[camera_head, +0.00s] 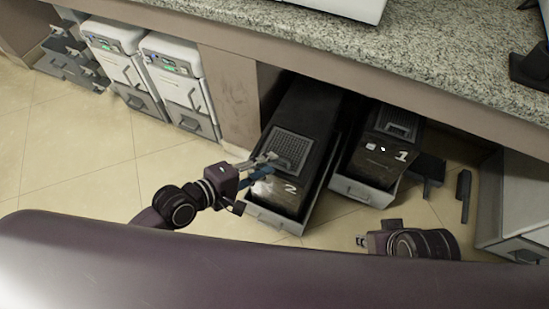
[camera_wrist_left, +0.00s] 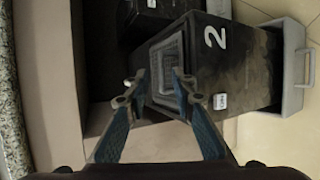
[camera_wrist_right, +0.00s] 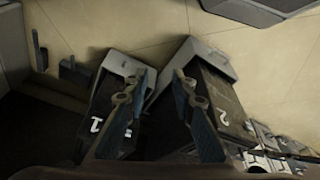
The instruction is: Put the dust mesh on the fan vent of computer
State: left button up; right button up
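The dust mesh (camera_head: 291,150), a grey square grid in a light frame, lies over the top of the black computer marked 2 (camera_head: 287,190). It also shows in the left wrist view (camera_wrist_left: 169,57), and I cannot tell whether it is seated flush on the vent. My left gripper (camera_head: 272,163) is at the mesh's left edge in the head view. Its fingers are apart, with the tips (camera_wrist_left: 160,72) over the mesh and nothing clearly pinched.
Computer 1 (camera_head: 378,155) stands in a grey tray right of computer 2, with a similar grid (camera_head: 398,126) on top. A granite counter (camera_head: 350,52) overhangs both. White machines (camera_head: 178,77) stand at left. Dark pieces (camera_head: 463,190) lie at right. The floor (camera_head: 95,165) at left is clear.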

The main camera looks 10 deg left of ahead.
pick_arm(q)
jog(key=p+v, duration=0.1)
jog(key=v, duration=0.7)
pick_arm(e)
jog(key=shift+w, duration=0.4)
pick_arm(q)
jog(key=s+a+f+m+g+y, duration=0.6)
jog(key=s+a+m+y, duration=0.2)
jog(key=m, duration=0.5)
jog(key=shift+s+a+m+y, duration=0.3)
jog(key=shift+s+a, duration=0.15)
jog(key=shift+s, duration=0.35)
jog(key=shift+f+p, duration=0.15)
jog(key=shift+p, duration=0.2)
pick_arm(e)
jog(key=shift+f, duration=0.15)
